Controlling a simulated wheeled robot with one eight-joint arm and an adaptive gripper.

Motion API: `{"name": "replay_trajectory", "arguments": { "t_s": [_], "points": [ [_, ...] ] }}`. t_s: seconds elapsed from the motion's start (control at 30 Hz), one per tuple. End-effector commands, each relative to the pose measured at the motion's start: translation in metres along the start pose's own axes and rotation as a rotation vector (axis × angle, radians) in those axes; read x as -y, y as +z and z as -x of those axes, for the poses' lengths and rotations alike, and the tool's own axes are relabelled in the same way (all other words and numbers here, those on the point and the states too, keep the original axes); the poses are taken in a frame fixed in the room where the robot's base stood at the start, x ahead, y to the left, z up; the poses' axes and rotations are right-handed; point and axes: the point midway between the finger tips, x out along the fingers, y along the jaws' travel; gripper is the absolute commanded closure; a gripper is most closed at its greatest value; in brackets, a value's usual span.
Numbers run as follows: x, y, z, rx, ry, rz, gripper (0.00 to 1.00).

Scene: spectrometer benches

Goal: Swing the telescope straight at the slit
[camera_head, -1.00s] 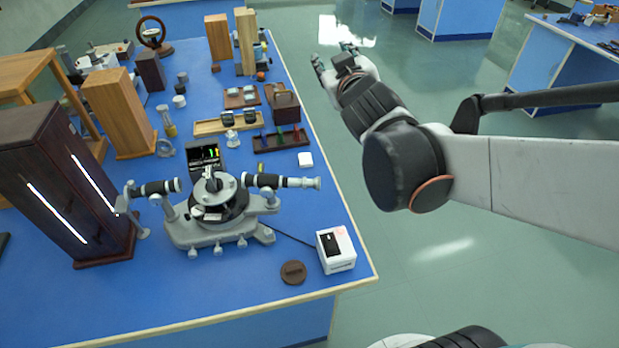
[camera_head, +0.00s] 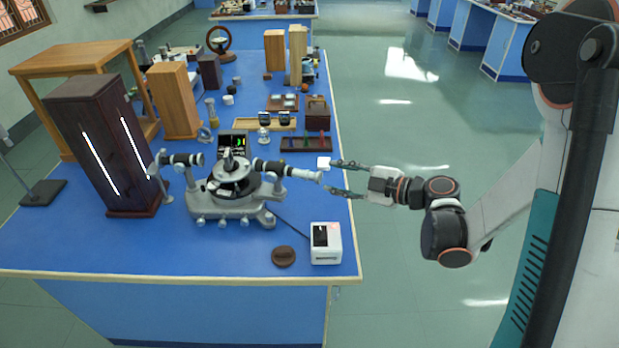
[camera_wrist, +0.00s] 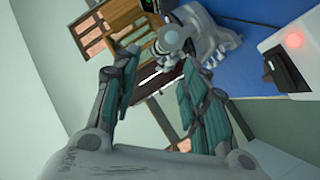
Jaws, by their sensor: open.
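The spectrometer (camera_head: 232,203) stands on the blue bench, a grey base with a round dark table at its centre. Its right tube (camera_head: 285,170), which looks like the telescope, points right towards the bench edge. Its left tube (camera_head: 182,160) points at a dark wooden cabinet (camera_head: 95,140) with two bright vertical slits. Both tubes lie roughly in line. My gripper (camera_head: 333,178) is open and empty, its fingers just beyond the right tube's outer end. In the wrist view that tube's round end (camera_wrist: 170,40) shows ahead between the open fingers; contact cannot be told.
A white box (camera_head: 326,243) with a red light stands at the front right, with a brown disc (camera_head: 284,257) beside it. A dark rack (camera_head: 306,143) and a lit screen (camera_head: 233,143) stand behind the spectrometer. Free floor lies right of the bench.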

Motion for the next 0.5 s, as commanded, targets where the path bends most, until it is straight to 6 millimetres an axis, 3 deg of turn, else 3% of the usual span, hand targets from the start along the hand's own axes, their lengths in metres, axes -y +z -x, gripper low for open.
{"name": "replay_trajectory", "arguments": {
  "t_s": [0.23,0.5],
  "points": [
    [0.009,0.004,-0.018,-0.001,-0.025,0.0,0.59],
    [0.011,0.004,-0.07,-0.002,-0.024,0.001,0.59]
  ]
}}
